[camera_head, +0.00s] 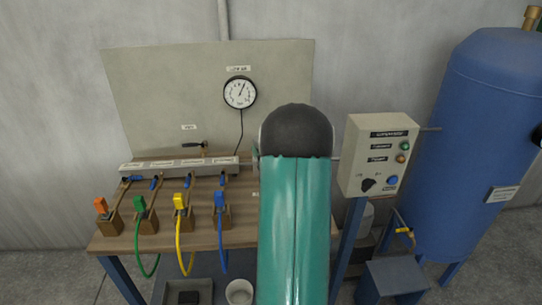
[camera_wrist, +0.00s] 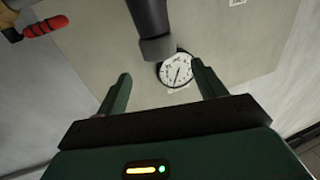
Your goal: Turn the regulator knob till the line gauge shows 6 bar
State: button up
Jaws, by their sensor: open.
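The line gauge (camera_head: 240,92) is a round white dial with a black rim on the back panel. Its needle points up and slightly right; the numbers are too small to read. It also shows in the wrist view (camera_wrist: 177,70), turned, partly behind my right finger. My gripper (camera_wrist: 162,84) is open, with two green fingers apart and nothing held between them. A dark grey cylinder with a wider end (camera_wrist: 158,48), perhaps the regulator knob, comes down from the top beyond the fingertips. I cannot tell whether it touches them. In the head view my arm hides the regulator area and the gripper.
A red handle (camera_wrist: 46,26) shows at the wrist view's upper left. The wooden bench (camera_head: 185,242) carries a manifold (camera_head: 180,165) and several coloured hose connectors. A compressor control box (camera_head: 378,155) and a blue tank (camera_head: 480,140) stand right of my arm.

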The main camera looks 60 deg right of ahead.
jog(key=shift+v, duration=2)
